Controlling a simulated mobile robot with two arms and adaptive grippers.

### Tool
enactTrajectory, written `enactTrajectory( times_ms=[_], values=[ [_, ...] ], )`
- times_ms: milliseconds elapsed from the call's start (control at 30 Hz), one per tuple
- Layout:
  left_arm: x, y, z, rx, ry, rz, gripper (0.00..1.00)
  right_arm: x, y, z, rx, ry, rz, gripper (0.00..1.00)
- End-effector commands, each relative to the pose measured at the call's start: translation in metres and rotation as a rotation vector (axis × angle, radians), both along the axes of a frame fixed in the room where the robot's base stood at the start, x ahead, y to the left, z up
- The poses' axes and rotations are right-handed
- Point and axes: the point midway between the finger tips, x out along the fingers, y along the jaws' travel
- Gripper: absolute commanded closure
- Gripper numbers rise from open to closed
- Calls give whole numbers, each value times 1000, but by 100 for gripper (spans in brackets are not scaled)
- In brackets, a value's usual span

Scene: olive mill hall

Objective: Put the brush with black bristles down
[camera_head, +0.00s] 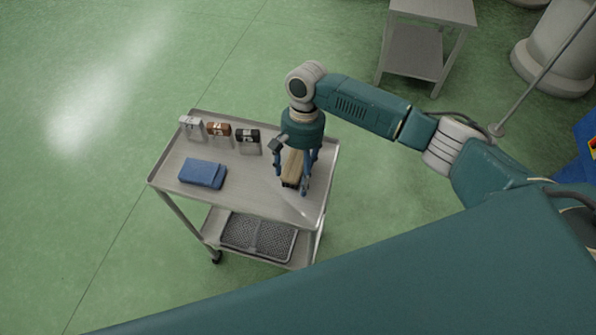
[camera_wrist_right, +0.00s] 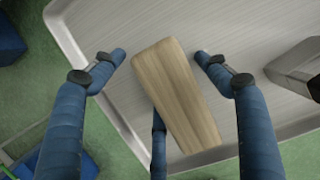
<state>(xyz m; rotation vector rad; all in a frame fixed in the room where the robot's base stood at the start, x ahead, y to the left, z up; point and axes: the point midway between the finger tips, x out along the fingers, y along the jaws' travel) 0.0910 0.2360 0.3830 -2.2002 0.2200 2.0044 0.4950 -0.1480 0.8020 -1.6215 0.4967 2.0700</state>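A brush with a pale wooden back (camera_head: 292,165) is at the right part of the metal cart's top (camera_head: 255,185); a dark strip shows at its near end. In the right wrist view its wooden back (camera_wrist_right: 178,95) lies tilted between my fingers, and its bristles are hidden. My right gripper (camera_head: 297,180) is over the cart with its fingers around the brush. In the wrist view the gripper (camera_wrist_right: 162,57) is open, with gaps on both sides of the wood. I cannot tell for certain that the brush rests on the cart. My left gripper is not in view.
A folded blue cloth (camera_head: 203,173) lies on the cart's left part. A grey-white item (camera_head: 191,126), a brown one (camera_head: 218,131) and a black one (camera_head: 248,140) line the back edge. A grated tray (camera_head: 258,236) is on the lower shelf. The cart top has a raised rim.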

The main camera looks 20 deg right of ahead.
Motion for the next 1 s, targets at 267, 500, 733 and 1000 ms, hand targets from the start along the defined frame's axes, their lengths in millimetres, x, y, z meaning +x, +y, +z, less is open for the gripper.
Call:
enactTrajectory(
  times_ms=[267, 500, 733, 1000],
  values=[
    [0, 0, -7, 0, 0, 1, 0, 4, -1, 20, 0, -5, 0, 26],
    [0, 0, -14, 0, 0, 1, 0, 15, -8, 73, 1, -7, 0, 26],
    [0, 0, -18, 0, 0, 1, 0, 22, -14, 114, 2, -5, -1, 26],
    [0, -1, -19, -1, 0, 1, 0, 25, -16, 130, 1, -2, 0, 26]
  ],
)
